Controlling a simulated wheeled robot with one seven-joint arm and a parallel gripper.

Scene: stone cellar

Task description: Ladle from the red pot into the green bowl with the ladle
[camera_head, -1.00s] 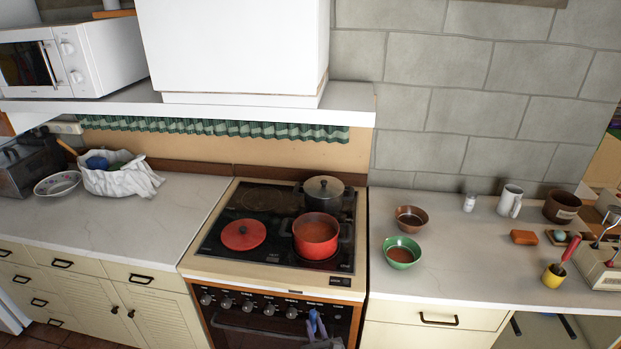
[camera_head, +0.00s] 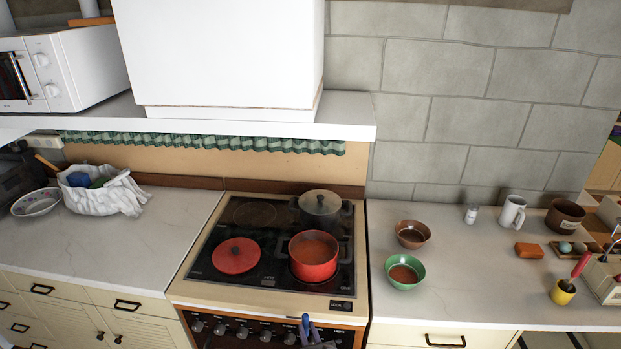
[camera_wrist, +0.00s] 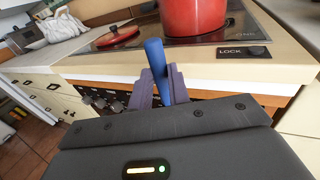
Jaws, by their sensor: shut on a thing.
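The red pot (camera_head: 314,269) stands open on the front right of the stove top, with brown-red food inside. It also shows in the wrist view (camera_wrist: 190,19). The green bowl (camera_head: 419,281) sits on the counter right of the stove and holds brown-red food. My gripper (camera_wrist: 161,90) is shut on a blue handle, which I take for the ladle's (camera_wrist: 155,57). It is in front of the stove's front edge, apart from the pot and low in the head view (camera_head: 307,332). The ladle's scoop is not visible.
A dark lidded pot (camera_head: 320,209) stands behind the red pot; a red lid (camera_head: 236,256) lies left of it. A brown bowl (camera_head: 412,234) is behind the green bowl. A yellow cup (camera_head: 563,292) stands farther right. The hood (camera_head: 220,55) overhangs the stove. The left counter's front is clear.

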